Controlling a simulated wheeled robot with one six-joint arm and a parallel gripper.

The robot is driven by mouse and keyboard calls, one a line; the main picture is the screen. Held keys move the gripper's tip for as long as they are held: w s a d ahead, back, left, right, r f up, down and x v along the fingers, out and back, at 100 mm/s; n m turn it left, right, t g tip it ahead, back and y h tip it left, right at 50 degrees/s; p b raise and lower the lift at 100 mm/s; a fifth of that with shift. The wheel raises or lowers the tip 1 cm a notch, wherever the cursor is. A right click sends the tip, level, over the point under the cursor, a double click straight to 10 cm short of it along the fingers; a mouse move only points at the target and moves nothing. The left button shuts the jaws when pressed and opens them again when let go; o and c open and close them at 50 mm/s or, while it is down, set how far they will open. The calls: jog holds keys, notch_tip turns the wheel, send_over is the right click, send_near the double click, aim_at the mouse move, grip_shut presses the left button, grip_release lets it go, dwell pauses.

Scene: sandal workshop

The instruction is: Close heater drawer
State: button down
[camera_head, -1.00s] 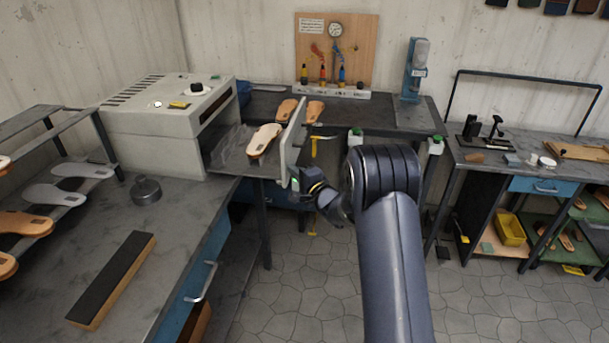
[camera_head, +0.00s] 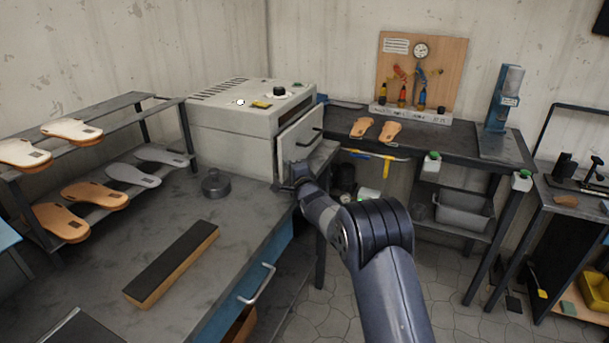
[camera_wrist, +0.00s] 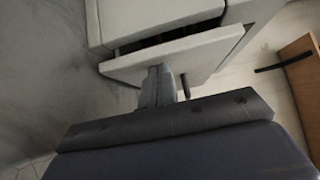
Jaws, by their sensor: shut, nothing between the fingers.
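The heater (camera_head: 235,140) is a pale box on the back of the left bench; its body also shows in the wrist view (camera_wrist: 150,18). Its drawer front (camera_head: 292,145) stands close to the body, with a narrow dark gap visible in the wrist view above the drawer front (camera_wrist: 195,52). A dark handle (camera_head: 302,143) is on the front's outer face. My gripper (camera_head: 299,173) is shut and empty, with its tips at the lower part of the drawer front. In the wrist view the fingers (camera_wrist: 158,82) appear against it; contact is hard to confirm. The drawer's inside is hidden.
A dark-topped block (camera_head: 172,262) and a round metal weight (camera_head: 215,184) lie on the left bench. A rack (camera_head: 145,128) with several soles stands at left. Two tan soles (camera_head: 376,130) lie on the back table (camera_head: 455,142). Open floor (camera_head: 425,260) is at centre right.

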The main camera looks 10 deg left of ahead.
jog(key=shift+w+a, duration=0.25)
jog(key=shift+a, duration=0.65)
jog(key=shift+a+r, duration=0.1)
jog(key=shift+r, duration=0.1)
